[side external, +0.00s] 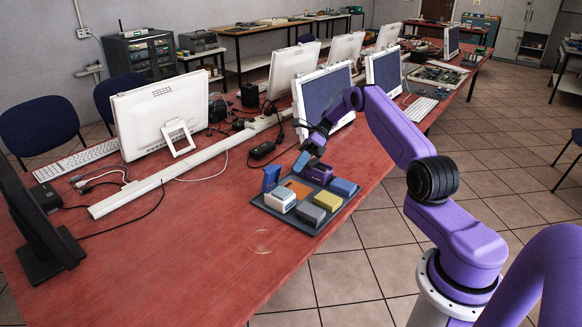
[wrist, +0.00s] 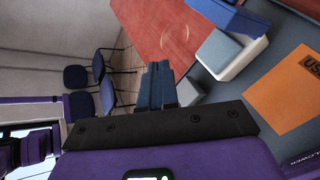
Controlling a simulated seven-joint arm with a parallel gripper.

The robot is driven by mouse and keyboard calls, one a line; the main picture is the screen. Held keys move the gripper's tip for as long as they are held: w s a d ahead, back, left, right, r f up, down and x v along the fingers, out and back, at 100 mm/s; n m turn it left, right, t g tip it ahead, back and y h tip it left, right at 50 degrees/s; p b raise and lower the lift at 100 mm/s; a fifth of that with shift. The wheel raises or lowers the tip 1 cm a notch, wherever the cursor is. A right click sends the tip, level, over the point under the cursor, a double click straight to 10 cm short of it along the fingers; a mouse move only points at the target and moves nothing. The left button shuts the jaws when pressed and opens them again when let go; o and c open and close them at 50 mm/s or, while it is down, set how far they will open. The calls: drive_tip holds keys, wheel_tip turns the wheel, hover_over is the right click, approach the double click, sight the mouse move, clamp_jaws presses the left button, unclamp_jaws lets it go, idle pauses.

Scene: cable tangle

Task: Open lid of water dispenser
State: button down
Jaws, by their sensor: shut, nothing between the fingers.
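No water dispenser can be clearly made out. A white box (side external: 281,199) with a grey-blue top stands at the left corner of a dark tray (side external: 285,221); it also shows in the wrist view (wrist: 232,58). A blue piece (side external: 271,178) stands upright behind it and shows at the top of the wrist view (wrist: 235,15). I cannot tell whether it is joined to the white box. My gripper (side external: 300,163) is over the tray's far side, near a purple block (side external: 317,173). Its blue-grey fingers (wrist: 160,80) are shut and empty.
The tray also holds an orange panel (side external: 298,188), a yellow block (side external: 327,201), a grey block (side external: 310,214) and a blue block (side external: 343,187). Monitors (side external: 322,98), cables and a black power brick (side external: 262,150) lie behind. The red tabletop (side external: 195,255) is clear at front left.

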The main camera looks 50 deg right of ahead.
drive_tip(key=s+d+f+m+t+y, duration=0.1)
drive_tip(key=s+d+f+m+t, duration=0.1)
drive_tip(key=m+t, duration=0.2)
drive_tip(key=s+d+f+m+t, duration=0.2)
drive_tip(key=d+m+t, duration=0.1)
drive_tip(key=m+t, duration=0.2)
drive_tip(key=s+d+f+m+t+y, duration=0.1)
drive_tip(key=s+d+f+m+t, duration=0.1)
drive_tip(key=d+m+t, duration=0.1)
drive_tip(key=shift+s+d+f+m+t+y, duration=0.1)
drive_tip(key=shift+s+f+m+t+y, duration=0.1)
drive_tip(key=shift+m+t, duration=0.4)
drive_tip(key=shift+s+d+f+m+t+y, duration=0.15)
drive_tip(key=shift+m+t, duration=0.15)
drive_tip(key=shift+m, duration=0.5)
approach(280, 168)
drive_tip(key=a, duration=0.4)
drive_tip(key=shift+w+a+r, duration=0.1)
drive_tip(key=shift+w+r, duration=0.15)
drive_tip(key=shift+w, duration=0.7)
drive_tip(key=shift+w+a+r, duration=0.1)
drive_tip(key=shift+w+r, duration=0.2)
drive_tip(key=shift+w, duration=0.7)
drive_tip(key=shift+w+r, duration=0.1)
